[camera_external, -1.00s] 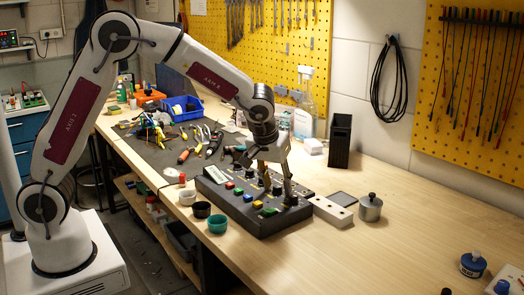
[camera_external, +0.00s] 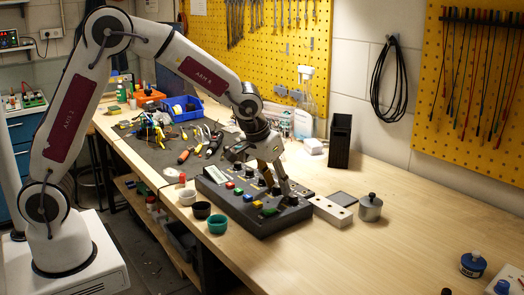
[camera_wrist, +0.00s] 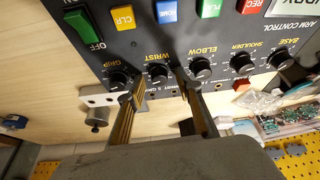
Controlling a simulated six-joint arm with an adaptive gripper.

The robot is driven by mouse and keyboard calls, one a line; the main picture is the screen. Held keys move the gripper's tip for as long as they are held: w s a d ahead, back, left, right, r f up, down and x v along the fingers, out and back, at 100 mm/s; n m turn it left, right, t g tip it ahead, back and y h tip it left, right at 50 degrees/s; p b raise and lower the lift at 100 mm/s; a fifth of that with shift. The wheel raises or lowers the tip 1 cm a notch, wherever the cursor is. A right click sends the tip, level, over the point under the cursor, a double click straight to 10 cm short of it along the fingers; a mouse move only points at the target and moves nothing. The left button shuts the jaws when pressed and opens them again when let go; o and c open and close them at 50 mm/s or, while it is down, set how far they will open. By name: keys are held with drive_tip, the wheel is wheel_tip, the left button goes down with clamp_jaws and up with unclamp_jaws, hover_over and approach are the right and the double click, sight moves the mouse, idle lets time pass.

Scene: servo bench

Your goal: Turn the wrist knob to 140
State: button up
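The dark control panel (camera_external: 245,207) lies on the bench with a row of black knobs along its far side. The wrist knob (camera_wrist: 158,73), under the yellow WRIST label, shows in the wrist view between the grip knob (camera_wrist: 118,79) and the elbow knob (camera_wrist: 200,68). My gripper (camera_wrist: 161,82) is open, with one finger on each side of the wrist knob. Small gaps seem to show between fingers and knob, so I cannot tell whether they touch. The knob's scale and pointer are too small to read. In the external view my gripper (camera_external: 278,188) reaches down to the panel, tilted.
Colored buttons, including a green OFF switch (camera_wrist: 82,25), sit on the panel. A white block (camera_external: 332,211) and a metal pot (camera_external: 370,207) stand right of it. Small cups (camera_external: 217,224) stand in front. The bench at right is mostly clear.

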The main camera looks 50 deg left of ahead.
drive_tip(key=shift+m+h, duration=0.6)
drive_tip(key=shift+m, duration=1)
drive_tip(key=d+v, duration=0.1)
drive_tip(key=v, duration=0.7)
drive_tip(key=shift+g, duration=0.6)
drive_tip(key=s, duration=0.1)
drive_tip(key=s+a+f, duration=0.2)
drive_tip(key=shift+s+f, duration=0.15)
drive_tip(key=shift+s, duration=0.25)
drive_tip(key=s+a+r, duration=0.2)
drive_tip(key=s+a, duration=0.2)
drive_tip(key=s, duration=0.5)
drive_tip(key=s+a+r, duration=0.3)
drive_tip(key=s+a, duration=0.1)
drive_tip(key=s, duration=0.6)
drive_tip(key=shift+s+a+n, duration=0.2)
drive_tip(key=shift+a+n, duration=0.05)
drive_tip(key=shift+n, duration=0.15)
